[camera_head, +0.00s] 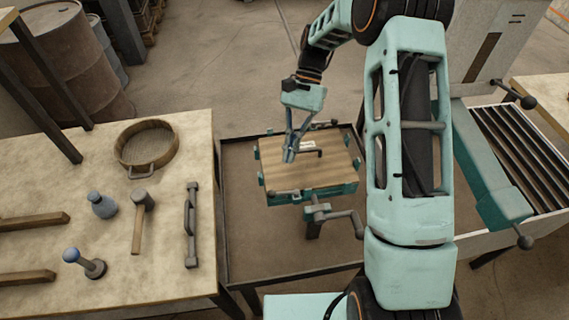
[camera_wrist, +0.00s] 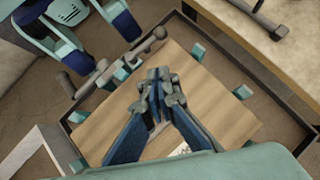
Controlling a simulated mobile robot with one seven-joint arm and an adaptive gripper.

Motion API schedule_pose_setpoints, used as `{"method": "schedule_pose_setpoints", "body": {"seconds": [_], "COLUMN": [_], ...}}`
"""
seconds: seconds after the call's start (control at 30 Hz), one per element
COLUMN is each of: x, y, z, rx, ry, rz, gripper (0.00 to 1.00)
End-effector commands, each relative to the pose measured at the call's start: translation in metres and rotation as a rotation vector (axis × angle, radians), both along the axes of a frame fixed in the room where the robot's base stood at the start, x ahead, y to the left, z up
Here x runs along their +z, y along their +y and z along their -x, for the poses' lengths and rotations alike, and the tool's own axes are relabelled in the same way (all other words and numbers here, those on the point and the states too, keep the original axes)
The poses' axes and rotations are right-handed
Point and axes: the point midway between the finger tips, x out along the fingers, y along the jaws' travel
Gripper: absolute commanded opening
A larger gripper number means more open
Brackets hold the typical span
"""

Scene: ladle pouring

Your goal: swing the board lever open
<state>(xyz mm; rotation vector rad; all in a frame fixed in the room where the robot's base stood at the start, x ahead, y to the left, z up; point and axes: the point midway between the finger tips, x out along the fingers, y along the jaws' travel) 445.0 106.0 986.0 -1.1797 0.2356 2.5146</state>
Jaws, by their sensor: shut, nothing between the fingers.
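A wooden board (camera_head: 285,176) in a teal frame with side clamps lies flat in a brown tray, and it fills the middle of the wrist view (camera_wrist: 205,82).
A grey crank (camera_head: 340,216) sticks out from the board's front side. The tray's rim (camera_head: 222,215) surrounds the board. A slatted bin (camera_head: 520,150) stands right.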

Motion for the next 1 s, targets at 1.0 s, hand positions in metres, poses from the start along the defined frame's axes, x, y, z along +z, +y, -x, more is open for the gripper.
{"method": "schedule_pose_setpoints", "body": {"seconds": [1.0], "x": [0.051], "y": [-0.021], "z": [-0.036], "rx": [0.000], "ry": [0.000], "rz": [0.000], "gripper": [0.00]}}
